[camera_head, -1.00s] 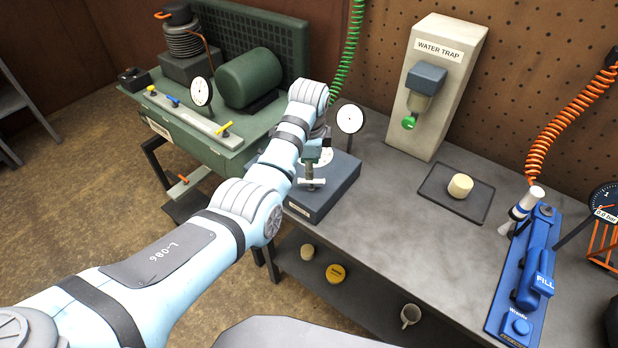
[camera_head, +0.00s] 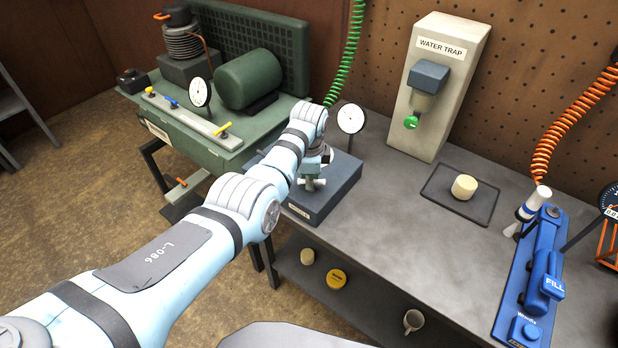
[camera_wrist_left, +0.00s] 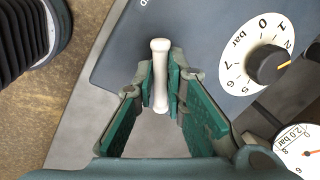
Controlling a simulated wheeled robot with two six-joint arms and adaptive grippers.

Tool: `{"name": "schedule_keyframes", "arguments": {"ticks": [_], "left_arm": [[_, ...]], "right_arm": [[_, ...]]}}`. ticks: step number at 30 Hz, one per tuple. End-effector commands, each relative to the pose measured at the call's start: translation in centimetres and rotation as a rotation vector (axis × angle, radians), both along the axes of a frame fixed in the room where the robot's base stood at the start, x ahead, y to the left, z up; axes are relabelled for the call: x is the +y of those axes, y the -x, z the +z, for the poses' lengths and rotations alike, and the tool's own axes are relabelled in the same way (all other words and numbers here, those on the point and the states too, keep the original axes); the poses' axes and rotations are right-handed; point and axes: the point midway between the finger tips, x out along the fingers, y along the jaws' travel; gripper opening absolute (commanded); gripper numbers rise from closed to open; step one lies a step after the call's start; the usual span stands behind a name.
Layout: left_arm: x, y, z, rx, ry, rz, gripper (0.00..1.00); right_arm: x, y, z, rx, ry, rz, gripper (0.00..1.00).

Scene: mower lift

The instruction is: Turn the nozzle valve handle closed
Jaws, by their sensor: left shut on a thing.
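A white bar-shaped handle (camera_head: 313,184) sits at the dark blue-grey box (camera_head: 325,203) on the workbench. In the left wrist view the white handle (camera_wrist_left: 160,78) lies between the green pads of my left gripper (camera_wrist_left: 160,85), which is shut on it. In the head view my left gripper (camera_head: 312,172) is over the handle and hides part of it and of the box's dial. The wrist view shows the dial (camera_wrist_left: 258,53) with a black knob and yellow pointer beside the handle. I cannot tell the valve's state. My right gripper is not in view.
A round gauge (camera_head: 351,118) stands behind the box. The water trap (camera_head: 440,105), a dark tray (camera_head: 440,194) with a pale cylinder (camera_head: 464,187) and a blue FILL unit (camera_head: 542,275) are to the right. A green compressor (camera_head: 250,80) is at the left. The bench middle is clear.

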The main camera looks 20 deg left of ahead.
Motion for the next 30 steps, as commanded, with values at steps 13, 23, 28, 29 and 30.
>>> {"name": "schedule_keyframes", "arguments": {"ticks": [13, 23, 28, 29, 30], "left_arm": [[0.1, -0.2, 0.3, -0.003, -0.001, -0.154, 0.0], [0.2, -0.3, 0.1, -0.005, -0.001, -0.404, 0.0], [0.2, -0.4, 0.1, -0.006, -0.001, -0.514, 0.0], [0.2, -0.5, 0.1, -0.006, -0.001, -0.528, 0.0], [0.1, -0.5, 0.1, -0.007, -0.001, -0.549, 0.0]], "right_arm": [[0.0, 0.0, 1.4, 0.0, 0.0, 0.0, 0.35], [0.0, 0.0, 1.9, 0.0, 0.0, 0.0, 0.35], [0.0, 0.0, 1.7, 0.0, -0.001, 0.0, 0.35], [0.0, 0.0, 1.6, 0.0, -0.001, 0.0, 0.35], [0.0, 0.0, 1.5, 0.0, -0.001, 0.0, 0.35]]}}
